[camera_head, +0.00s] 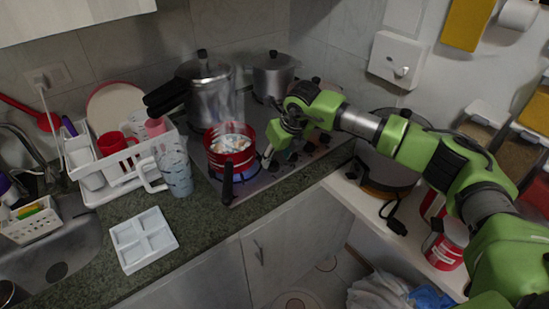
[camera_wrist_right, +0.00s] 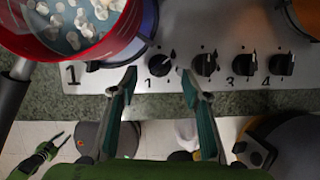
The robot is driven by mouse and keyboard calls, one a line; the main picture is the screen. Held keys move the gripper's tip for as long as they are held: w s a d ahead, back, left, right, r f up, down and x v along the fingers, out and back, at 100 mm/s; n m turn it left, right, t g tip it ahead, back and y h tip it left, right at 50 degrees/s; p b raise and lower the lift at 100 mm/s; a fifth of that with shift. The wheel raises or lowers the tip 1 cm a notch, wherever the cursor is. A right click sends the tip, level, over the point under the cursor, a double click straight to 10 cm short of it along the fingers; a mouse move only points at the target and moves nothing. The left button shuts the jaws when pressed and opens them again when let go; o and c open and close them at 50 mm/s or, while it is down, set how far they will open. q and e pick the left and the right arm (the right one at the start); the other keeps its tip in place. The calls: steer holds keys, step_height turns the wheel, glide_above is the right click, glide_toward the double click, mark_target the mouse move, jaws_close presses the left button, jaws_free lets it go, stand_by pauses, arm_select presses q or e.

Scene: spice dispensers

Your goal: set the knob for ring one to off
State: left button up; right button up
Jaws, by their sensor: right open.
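The stove's ring-one knob (camera_wrist_right: 160,64) is black, with a "1" marked below it in the right wrist view. Its pointer tilts to the upper right, while the other knobs (camera_wrist_right: 206,64) point about straight up. My right gripper (camera_wrist_right: 160,80) is open, with its two fingers on either side of this knob and nothing held. In the head view the right gripper (camera_head: 268,158) is over the front edge of the stove, beside the red pot. Whether the fingers touch the knob cannot be told.
The red pot (camera_head: 231,147) with pale pieces inside sits over a blue flame, its dark handle (camera_head: 227,184) pointing forward. Steel pots (camera_head: 205,85) stand behind. A dish rack (camera_head: 120,165), a glass jug (camera_head: 177,172) and a white tray (camera_head: 143,240) are left.

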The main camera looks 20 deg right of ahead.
mark_target(274, 163)
steer(key=x, duration=0.3)
steer(key=shift+p, duration=0.3)
steer(key=shift+f, duration=0.25)
steer(key=shift+w+f, duration=0.1)
steer(key=c, duration=1.1)
arm_select(q)
steer(key=shift+w+r, duration=0.5)
steer(key=shift+w, duration=0.35)
